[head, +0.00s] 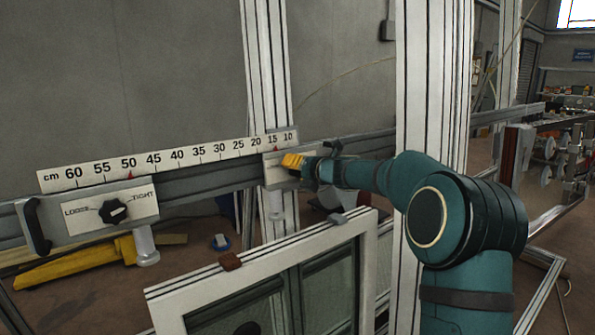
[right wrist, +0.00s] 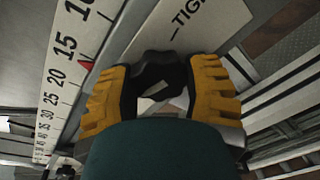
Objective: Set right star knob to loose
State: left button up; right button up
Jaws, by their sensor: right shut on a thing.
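My right gripper (head: 293,160) reaches to the right label plate (head: 274,172) on the frame's rail. In the right wrist view its yellow fingers (right wrist: 166,92) stand on both sides of the black right star knob (right wrist: 160,62) and are shut on it. Part of the word "TIGHT" shows on the plate (right wrist: 205,22); the rest of the label and the knob's pointing direction are hidden. In the head view the gripper covers this knob. My left gripper is in neither view.
The left star knob (head: 113,211) sits on its own plate between "LOOSE" and "TIGHT". A cm scale (head: 165,160) runs above the rail. A window frame (head: 262,262) stands in front below, and a white upright post (head: 432,80) stands beside my right arm.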

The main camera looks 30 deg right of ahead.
jog(key=shift+r, duration=0.1)
jog(key=o, duration=1.2)
jog(key=shift+a, duration=0.1)
jog(key=v, duration=1.2)
